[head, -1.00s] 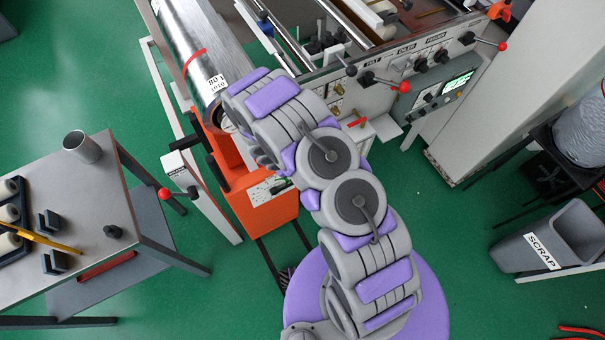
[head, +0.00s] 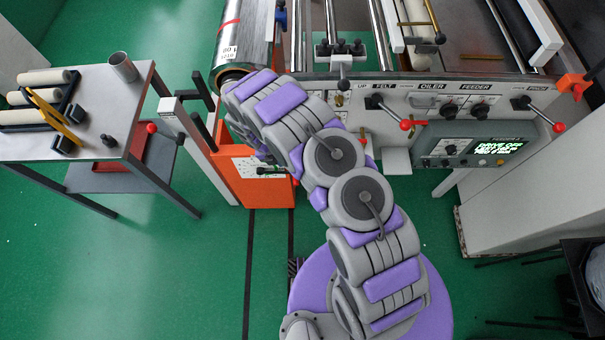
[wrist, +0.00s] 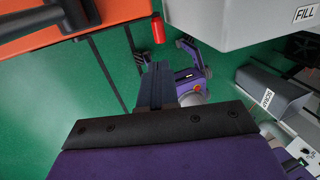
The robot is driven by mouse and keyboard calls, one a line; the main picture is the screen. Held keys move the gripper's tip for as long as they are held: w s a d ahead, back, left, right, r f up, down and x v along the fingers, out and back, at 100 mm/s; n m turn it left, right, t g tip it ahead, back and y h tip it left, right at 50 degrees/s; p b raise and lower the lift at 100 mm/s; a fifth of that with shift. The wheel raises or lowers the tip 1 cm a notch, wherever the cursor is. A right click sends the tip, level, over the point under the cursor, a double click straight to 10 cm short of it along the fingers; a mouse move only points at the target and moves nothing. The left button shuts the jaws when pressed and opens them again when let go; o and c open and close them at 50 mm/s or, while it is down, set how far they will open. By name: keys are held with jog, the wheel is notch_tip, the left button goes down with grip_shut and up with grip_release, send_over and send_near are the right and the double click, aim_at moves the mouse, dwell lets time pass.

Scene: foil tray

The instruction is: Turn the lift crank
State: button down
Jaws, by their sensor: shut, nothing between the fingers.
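No part is readably marked as the lift crank, so I cannot tell for sure which handle it is. A red cylindrical grip (wrist: 157,28) shows in the wrist view, just beyond my gripper (wrist: 157,66). The fingers are shut and empty, with a visible gap to this grip. In the head view a small red handle (head: 362,136) shows on the machine front, just right of my arm. The orange cart (head: 233,190) stands under the roll; my arm hides part of it and my fingertips. A black bar handle (wrist: 35,18) lies over orange in the wrist view.
The machine panel (head: 440,104) has red-ball levers (head: 406,125) and a lit display (head: 500,147). The side table (head: 90,140) stands left. A grey box marked FILL (wrist: 235,15) is close on the right in the wrist view. Green floor is free at lower left.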

jog(key=b+x, duration=0.2)
jog(key=x, duration=1.1)
jog(key=shift+f, duration=0.1)
jog(key=shift+d+f, duration=0.25)
jog(key=shift+f, duration=0.15)
jog(key=shift+a+f+y+p, duration=0.15)
jog(key=shift+f+y+p, duration=0.5)
jog(key=shift+f, duration=0.1)
jog(key=shift+s, duration=0.1)
